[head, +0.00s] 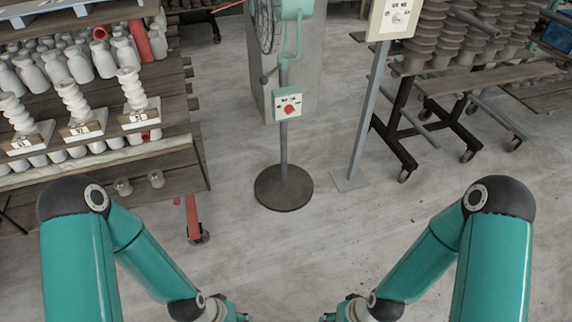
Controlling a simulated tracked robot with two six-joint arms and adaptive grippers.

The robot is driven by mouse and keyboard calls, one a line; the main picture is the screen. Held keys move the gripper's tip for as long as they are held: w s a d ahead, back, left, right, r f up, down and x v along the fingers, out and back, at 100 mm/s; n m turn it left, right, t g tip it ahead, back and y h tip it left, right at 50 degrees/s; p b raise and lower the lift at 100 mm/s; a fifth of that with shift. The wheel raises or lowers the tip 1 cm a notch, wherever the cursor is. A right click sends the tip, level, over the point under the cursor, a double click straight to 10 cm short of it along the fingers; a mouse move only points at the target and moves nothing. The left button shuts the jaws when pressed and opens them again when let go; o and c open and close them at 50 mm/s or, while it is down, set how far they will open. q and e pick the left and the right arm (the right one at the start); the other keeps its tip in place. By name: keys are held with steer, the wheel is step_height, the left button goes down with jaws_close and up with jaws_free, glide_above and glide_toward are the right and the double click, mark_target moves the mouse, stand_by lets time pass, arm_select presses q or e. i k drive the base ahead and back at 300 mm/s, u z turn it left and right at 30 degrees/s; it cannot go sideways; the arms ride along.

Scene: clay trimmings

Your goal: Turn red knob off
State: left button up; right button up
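The red knob (289,110) is on the pale front of a small teal-edged switch box (287,98). The box is fixed to the pole of a teal standing fan (283,148), ahead of me near the middle of the head view. Small dark marks sit above the knob; I cannot read them or tell which way the knob points. My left gripper (238,317) and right gripper (330,317) are at the bottom edge, mostly cut off. Both are well short of the knob and not touching it. Their fingers are too cropped to tell open from shut.
The fan's round dark base (284,188) stands on the grey floor. A second panel with a pale knob (398,18) is on a grey post to the right. A shelf of pale ceramics (95,100) is at left, wheeled racks (455,85) at right. The near floor is clear.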

mark_target(288, 109)
steer(key=z, duration=0.15)
steer(key=i, duration=1.2)
steer(key=u, duration=0.15)
